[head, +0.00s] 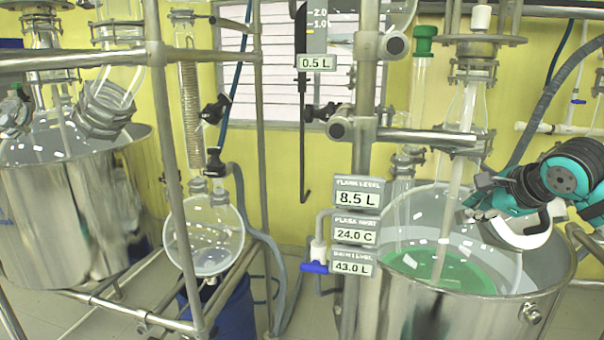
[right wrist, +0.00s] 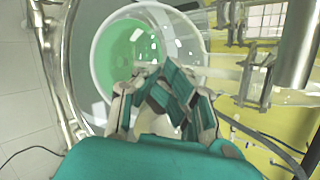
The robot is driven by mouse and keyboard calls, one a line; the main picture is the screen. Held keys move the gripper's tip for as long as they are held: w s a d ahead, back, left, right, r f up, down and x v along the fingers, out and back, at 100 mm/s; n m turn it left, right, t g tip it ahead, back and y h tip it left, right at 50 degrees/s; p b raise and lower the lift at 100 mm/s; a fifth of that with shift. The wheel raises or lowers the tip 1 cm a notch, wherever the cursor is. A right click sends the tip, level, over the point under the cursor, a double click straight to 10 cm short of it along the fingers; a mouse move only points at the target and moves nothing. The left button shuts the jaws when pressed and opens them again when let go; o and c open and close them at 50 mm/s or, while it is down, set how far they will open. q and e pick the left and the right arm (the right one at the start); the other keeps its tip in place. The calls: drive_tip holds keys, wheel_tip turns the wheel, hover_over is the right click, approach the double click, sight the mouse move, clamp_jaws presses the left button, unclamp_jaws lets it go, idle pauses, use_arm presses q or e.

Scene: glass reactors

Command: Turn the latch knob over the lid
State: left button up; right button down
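My right gripper (head: 470,194) reaches in from the right over the large steel bath pot (head: 400,320). Its teal and white fingers stand apart with nothing seen between them. They are close to the right side of the vertical stirrer shaft (head: 452,200); contact is unclear. In the right wrist view the fingers (right wrist: 150,82) point toward the round glass flask (right wrist: 188,28) with green liquid (right wrist: 120,55). I cannot clearly pick out the latch knob or the lid; the gripper and glass fittings may hide them. My left gripper is not in view.
Steel frame posts (head: 360,150) and a clamp bar (head: 425,137) stand left of the shaft. Digital readouts (head: 357,197) and a blue-handled valve (head: 316,267) are near the middle. A round glass receiver (head: 205,240) and another steel pot (head: 60,225) are at left.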

drive_tip(key=shift+w+d+r+p, duration=0.2)
drive_tip(key=shift+w+r+p, duration=0.05)
drive_tip(key=shift+p, duration=0.05)
drive_tip(key=shift+w+d+r+p, duration=0.15)
drive_tip(key=shift+w+r+p, duration=0.15)
drive_tip(key=shift+r+p, duration=0.1)
drive_tip(key=shift+w+d+r, duration=0.2)
drive_tip(key=shift+w, duration=0.05)
drive_tip(key=shift+w+d+r+p, duration=0.15)
drive_tip(key=shift+w+d+p, duration=0.1)
drive_tip(key=shift+p, duration=0.15)
idle(0.5)
drive_tip(key=shift+r, duration=0.15)
drive_tip(key=shift+w+a+r+p, duration=0.1)
drive_tip(key=shift+a+r+p, duration=0.05)
drive_tip(key=shift+p, duration=0.2)
drive_tip(key=v, duration=0.6)
drive_tip(key=shift+a+p, duration=0.1)
drive_tip(key=shift+p, duration=0.2)
drive_tip(key=shift+w, duration=0.1)
